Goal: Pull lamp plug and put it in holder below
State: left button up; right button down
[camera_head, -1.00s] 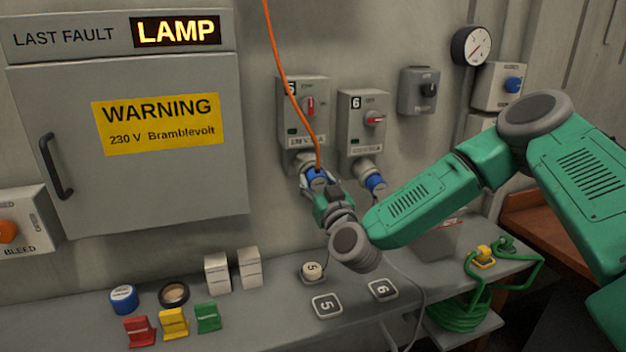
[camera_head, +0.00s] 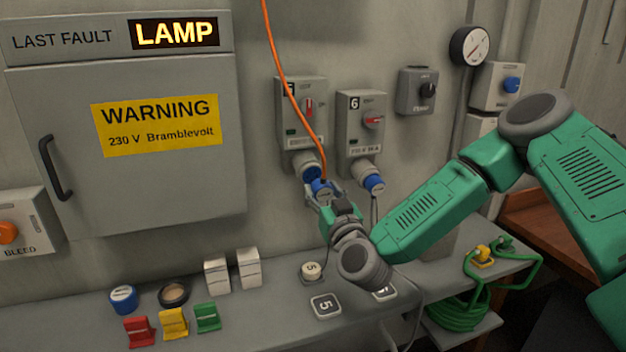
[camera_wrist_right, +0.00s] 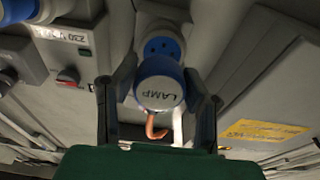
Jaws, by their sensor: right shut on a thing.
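The lamp plug is a blue plug (camera_head: 322,187) with an orange cord. Its end, marked LAMP, shows in the right wrist view (camera_wrist_right: 160,90). My right gripper (camera_head: 324,194) is shut on it, one finger on each side. The plug is out of its blue socket (camera_head: 301,170) under switch box 5 (camera_head: 301,115) and is a little below and to the right of it. The socket's open face with its holes shows behind the plug in the right wrist view (camera_wrist_right: 160,47). I cannot make out a holder below; my gripper and forearm cover part of that wall. My left gripper is out of view.
Switch box 6 (camera_head: 361,120) has its own blue plug (camera_head: 372,182) close to the right of my gripper. The bench below carries a round 5 piece (camera_head: 312,270), a 5 plate (camera_head: 326,306), white blocks (camera_head: 248,268) and coloured clips (camera_head: 173,323). A coiled green cable (camera_head: 465,312) lies right.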

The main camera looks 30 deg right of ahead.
jog(key=shift+s+f, duration=0.2)
jog(key=shift+s, duration=0.45)
jog(key=shift+s+a, duration=0.15)
jog(key=shift+s, duration=0.2)
